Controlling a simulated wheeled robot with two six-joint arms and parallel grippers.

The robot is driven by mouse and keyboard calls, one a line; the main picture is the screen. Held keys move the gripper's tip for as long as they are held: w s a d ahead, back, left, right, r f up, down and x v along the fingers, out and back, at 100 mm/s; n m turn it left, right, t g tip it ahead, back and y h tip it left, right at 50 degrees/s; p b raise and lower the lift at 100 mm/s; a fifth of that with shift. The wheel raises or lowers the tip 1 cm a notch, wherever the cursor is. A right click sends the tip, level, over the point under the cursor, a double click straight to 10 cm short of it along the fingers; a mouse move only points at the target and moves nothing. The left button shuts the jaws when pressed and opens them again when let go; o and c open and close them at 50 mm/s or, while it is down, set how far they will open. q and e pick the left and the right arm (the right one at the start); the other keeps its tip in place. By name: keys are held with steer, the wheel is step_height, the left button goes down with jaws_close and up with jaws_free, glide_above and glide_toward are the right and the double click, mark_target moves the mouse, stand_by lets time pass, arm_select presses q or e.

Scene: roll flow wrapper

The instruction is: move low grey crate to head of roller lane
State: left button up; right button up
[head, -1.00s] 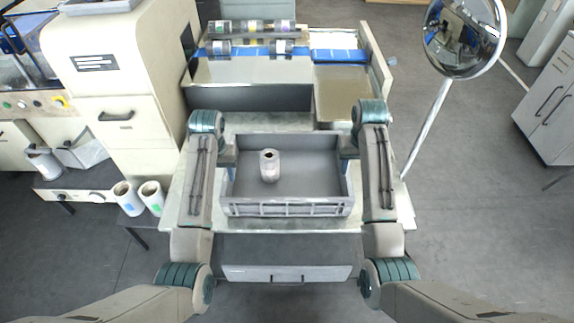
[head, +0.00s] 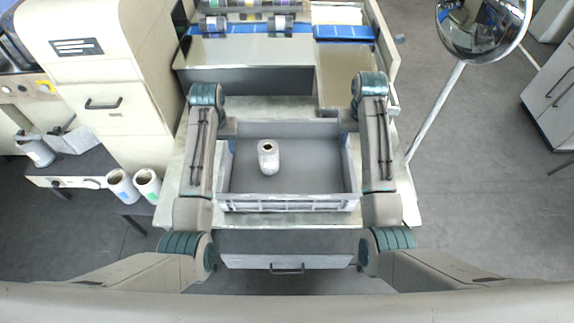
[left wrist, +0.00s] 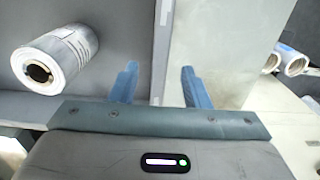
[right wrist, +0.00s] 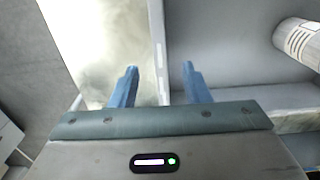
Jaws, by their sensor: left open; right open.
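The low grey crate (head: 290,204) stands on the pale worktop in front of me, between my arms. Whether the fingers touch the walls I cannot tell. I cannot clearly pick out the roller lane.
Behind the crate stands a machine with blue strips (head: 343,33) and several rolls at the top edge. A cream cabinet (head: 105,85) and two white rolls (head: 147,185) are on the left. A round mirror on a pole (head: 484,25) stands at the right. Open floor lies right.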

mark_target(227, 164)
arm_select(q)
step_height(227, 164, down, 9)
steer(key=shift+f, duration=0.15)
arm_select(e)
step_height(227, 164, down, 9)
steer(key=shift+f, duration=0.15)
arm_select(q)
jaws_close()
arm_select(e)
jaws_close()
